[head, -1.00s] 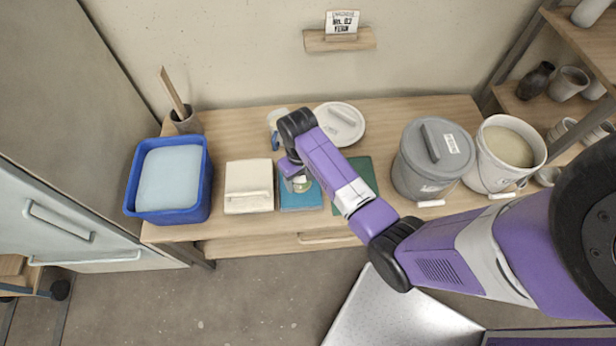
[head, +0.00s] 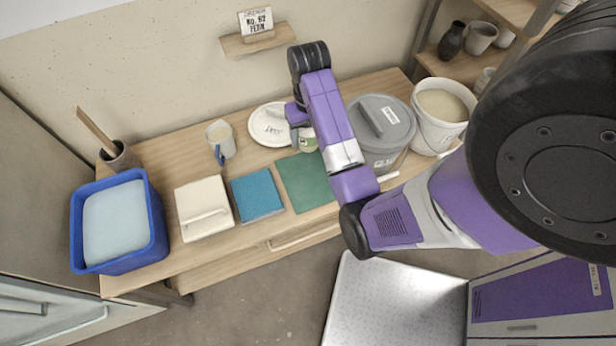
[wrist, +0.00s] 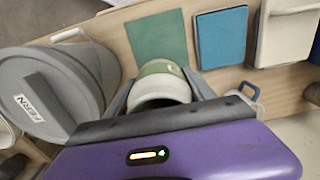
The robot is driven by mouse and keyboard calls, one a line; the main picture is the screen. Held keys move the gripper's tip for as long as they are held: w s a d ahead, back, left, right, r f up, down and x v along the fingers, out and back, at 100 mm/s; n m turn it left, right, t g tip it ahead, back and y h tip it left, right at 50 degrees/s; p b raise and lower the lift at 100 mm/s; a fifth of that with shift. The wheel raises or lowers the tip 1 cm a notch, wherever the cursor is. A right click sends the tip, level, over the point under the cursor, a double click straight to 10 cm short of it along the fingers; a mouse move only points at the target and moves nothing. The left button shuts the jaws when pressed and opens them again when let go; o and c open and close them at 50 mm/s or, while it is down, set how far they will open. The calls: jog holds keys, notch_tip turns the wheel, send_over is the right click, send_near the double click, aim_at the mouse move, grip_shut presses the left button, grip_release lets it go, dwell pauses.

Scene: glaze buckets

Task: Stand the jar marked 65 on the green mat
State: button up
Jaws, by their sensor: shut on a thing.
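My gripper (wrist: 162,92) is shut on a small pale jar with a green band (wrist: 163,82). The jar also shows beside my arm in the head view (head: 308,142), partly hidden. No number can be read on it. The green mat (head: 306,182) lies bare on the bench, partly covered by my arm in the head view. The jar is near the mat's back edge in that view. In the wrist view the green mat (wrist: 157,40) shows beyond the jar. I cannot tell how high the jar is held.
A blue mat (head: 257,195) and a cream lidded box (head: 203,208) lie left of the green mat. A grey lidded bucket (head: 382,128) and an open white bucket (head: 440,112) stand right. A blue tub (head: 122,222) is far left.

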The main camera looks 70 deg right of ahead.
notch_tip(320, 180, down, 15)
jog(key=b, duration=0.3)
jog(key=shift+b, duration=0.3)
jog(key=shift+f, duration=2.3)
jog(key=shift+f, duration=0.15)
jog(key=o, duration=1.7)
notch_tip(320, 180, up, 12)
jog(key=shift+r, duration=0.15)
